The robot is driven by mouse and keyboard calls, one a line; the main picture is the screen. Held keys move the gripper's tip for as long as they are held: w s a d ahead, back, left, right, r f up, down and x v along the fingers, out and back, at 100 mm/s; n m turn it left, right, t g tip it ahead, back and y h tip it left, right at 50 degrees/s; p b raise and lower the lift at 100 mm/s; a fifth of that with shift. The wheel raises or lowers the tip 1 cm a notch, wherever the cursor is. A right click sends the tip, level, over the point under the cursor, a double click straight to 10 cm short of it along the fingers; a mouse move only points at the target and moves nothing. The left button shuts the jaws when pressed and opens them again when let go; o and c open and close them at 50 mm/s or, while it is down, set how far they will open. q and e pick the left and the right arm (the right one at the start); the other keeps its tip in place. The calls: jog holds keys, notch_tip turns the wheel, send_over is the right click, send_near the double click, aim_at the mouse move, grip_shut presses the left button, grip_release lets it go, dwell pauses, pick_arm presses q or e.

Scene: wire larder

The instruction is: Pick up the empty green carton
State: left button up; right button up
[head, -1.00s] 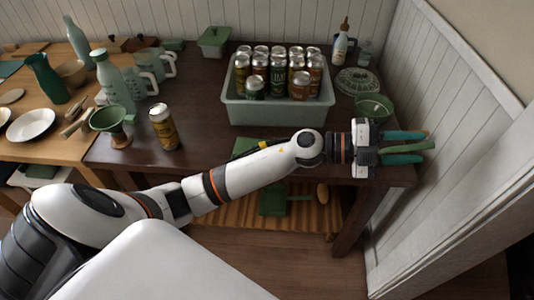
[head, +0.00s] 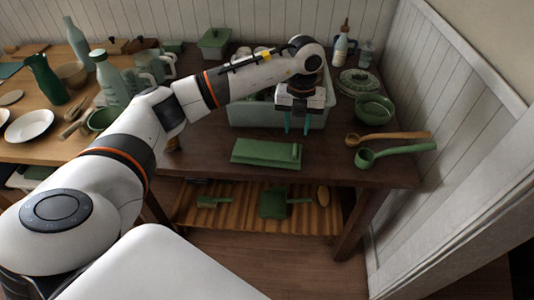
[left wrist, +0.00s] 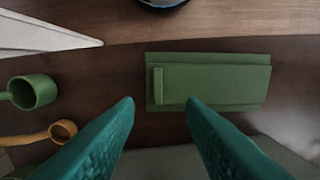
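The green carton (head: 266,153) lies flat near the front edge of the dark table, in front of the crate. It looks like a flat green slab with a narrow raised strip at one end. It also shows whole in the left wrist view (left wrist: 210,82). My left gripper (head: 297,130) points down just behind the carton's right part, by the crate's front wall. In the left wrist view its two teal fingers (left wrist: 160,102) are wide apart with nothing between them, and the carton lies beyond the fingertips. My right gripper is not in view.
A pale crate (head: 260,116) of cans stands behind, partly hidden by my left arm. A green ladle (head: 395,153), an orange-brown ladle (head: 390,136) and a green bowl (head: 374,108) are at the right, near the panelled wall. A slatted shelf (head: 240,215) lies below.

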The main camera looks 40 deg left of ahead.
aim_at(295, 149)
pick_arm(q)
notch_tip(295, 149, down, 8)
jog(key=shift+d+r+p, duration=0.1)
jog(key=shift+d+p, duration=0.05)
jog(key=shift+p, duration=0.15)
jog(key=shift+c, duration=0.2)
grip_shut()
